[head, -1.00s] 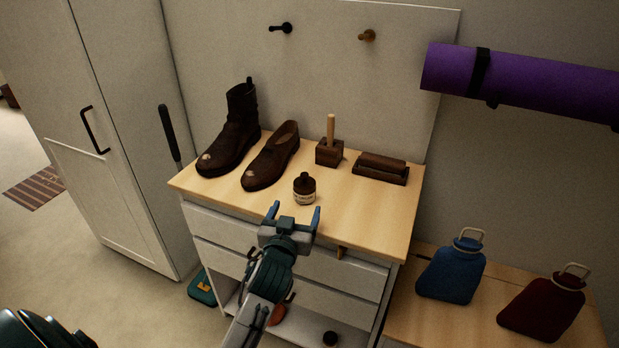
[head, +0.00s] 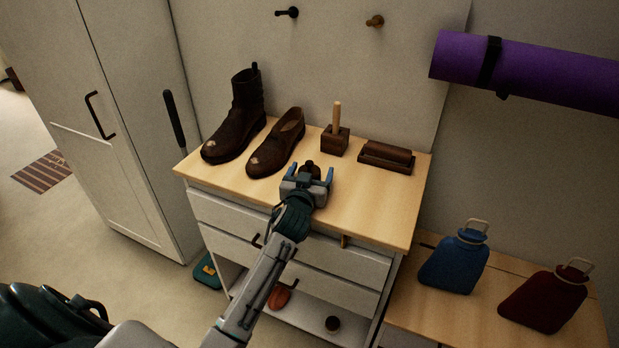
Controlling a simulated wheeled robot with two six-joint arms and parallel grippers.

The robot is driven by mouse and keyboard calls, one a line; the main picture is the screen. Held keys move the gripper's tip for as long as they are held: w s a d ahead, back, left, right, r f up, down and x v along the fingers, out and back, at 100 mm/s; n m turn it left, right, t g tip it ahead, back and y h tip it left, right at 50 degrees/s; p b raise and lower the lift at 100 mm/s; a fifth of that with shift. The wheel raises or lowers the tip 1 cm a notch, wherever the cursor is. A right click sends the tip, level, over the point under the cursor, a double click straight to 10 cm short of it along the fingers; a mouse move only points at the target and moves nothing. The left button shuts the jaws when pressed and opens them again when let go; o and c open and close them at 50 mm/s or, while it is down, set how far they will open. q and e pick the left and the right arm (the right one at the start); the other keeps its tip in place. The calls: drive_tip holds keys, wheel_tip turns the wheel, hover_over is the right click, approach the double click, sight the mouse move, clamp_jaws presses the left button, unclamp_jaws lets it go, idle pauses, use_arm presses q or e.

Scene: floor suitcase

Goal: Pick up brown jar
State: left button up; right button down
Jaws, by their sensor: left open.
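The brown jar (head: 311,169) stands on the wooden top of the white drawer cabinet (head: 375,211). Only its dark upper part shows; my gripper hides its label and lower body. My left gripper (head: 310,172) is open, with one blue finger on each side of the jar as seen from here. I cannot tell whether the fingers touch it. My right gripper is not in view.
A dark boot (head: 236,120) and a brown shoe (head: 276,146) stand left of the jar. The front right of the top is clear. Blue (head: 454,262) and red (head: 543,300) bottles stand lower right.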

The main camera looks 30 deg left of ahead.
use_arm(q)
drive_tip(key=c, duration=1.3)
drive_tip(key=shift+r, duration=0.1)
drive_tip(key=shift+c, duration=0.4)
drive_tip(key=shift+r, duration=0.1)
